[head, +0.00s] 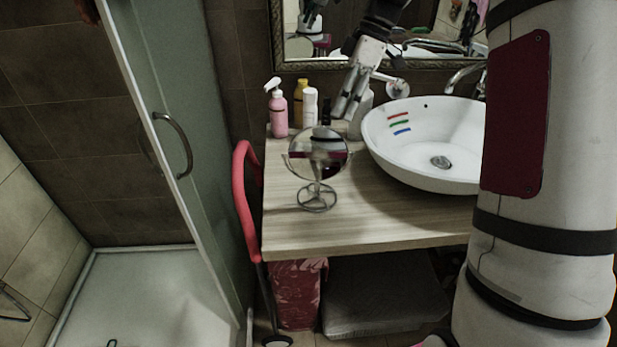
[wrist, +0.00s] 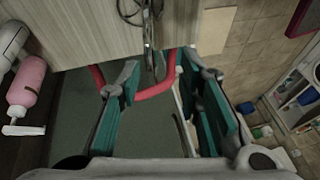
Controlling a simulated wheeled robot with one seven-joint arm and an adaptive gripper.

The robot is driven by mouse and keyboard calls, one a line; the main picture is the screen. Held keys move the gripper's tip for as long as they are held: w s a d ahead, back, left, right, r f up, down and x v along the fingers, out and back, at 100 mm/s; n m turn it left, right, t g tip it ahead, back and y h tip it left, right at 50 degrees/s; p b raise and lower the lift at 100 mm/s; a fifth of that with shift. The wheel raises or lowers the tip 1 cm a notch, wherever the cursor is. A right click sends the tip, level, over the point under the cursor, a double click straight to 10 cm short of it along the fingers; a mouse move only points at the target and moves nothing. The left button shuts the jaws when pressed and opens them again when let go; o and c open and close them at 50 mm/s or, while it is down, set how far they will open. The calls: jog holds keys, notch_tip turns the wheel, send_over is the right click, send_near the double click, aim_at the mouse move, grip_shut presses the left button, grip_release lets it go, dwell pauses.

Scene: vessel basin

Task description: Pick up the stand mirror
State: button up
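The stand mirror (head: 318,155) is a round mirror on a wire-ring base, upright near the left front part of the wooden counter (head: 400,225). My gripper (head: 346,112) points down over the counter, above and slightly right of the mirror in the head view. In the wrist view my gripper (wrist: 160,72) is open, with teal pads spread apart. The mirror (wrist: 150,38) shows nearly edge-on there, at the top middle, its lower end in the picture between the fingers. I cannot see any finger touching it.
A pink pump bottle (head: 279,113), an orange bottle (head: 300,100) and a white bottle (head: 310,108) stand behind the mirror. A white basin (head: 425,170) is to its right. A red curved rail (head: 242,205) runs along the counter's left edge. The counter front is clear.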

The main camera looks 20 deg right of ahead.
jog(key=w+f, duration=0.1)
jog(key=w, duration=0.1)
jog(key=p, duration=0.1)
send_near(316, 164)
jog(key=f, duration=0.3)
jog(key=shift+w+a+n, duration=0.25)
jog(key=shift+a+n, duration=0.05)
jog(key=shift+a, duration=0.05)
jog(key=shift+a+p+x, duration=0.2)
jog(key=shift+p+x, duration=0.15)
jog(key=shift+x, duration=0.95)
jog(key=shift+a+p+x, duration=0.2)
jog(key=shift+p+x, duration=0.1)
jog(key=shift+x, duration=1)
jog(key=shift+s+r, duration=0.1)
jog(key=shift+c, duration=0.4)
grip_shut()
